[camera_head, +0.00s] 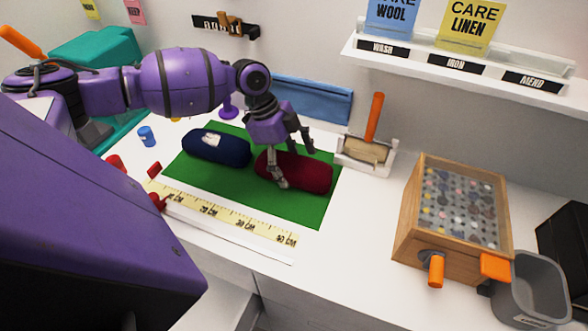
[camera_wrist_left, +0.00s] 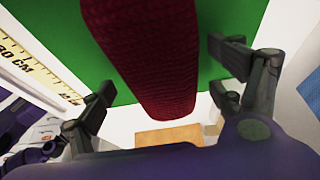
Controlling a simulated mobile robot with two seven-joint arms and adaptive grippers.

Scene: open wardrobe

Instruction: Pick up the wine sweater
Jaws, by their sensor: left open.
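The wine sweater (camera_head: 308,173) is a dark red knitted roll lying on the green mat (camera_head: 312,212). My left gripper (camera_head: 294,168) is over it with its fingers reaching down, one on each side of the roll. In the left wrist view the wine sweater (camera_wrist_left: 148,55) runs between the open fingers of my left gripper (camera_wrist_left: 160,82), with gaps on both sides, so it is not gripped. A navy rolled sweater (camera_head: 217,148) with a white label lies to its left on the same mat. My right gripper is not in view.
A yellow measuring tape (camera_head: 215,210) runs along the mat's front edge. A brush with orange handle in a holder (camera_head: 365,150), a wooden box of buttons (camera_head: 455,215) and a grey bin (camera_head: 530,290) stand to the right. A shelf (camera_head: 460,62) overhangs the back right.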

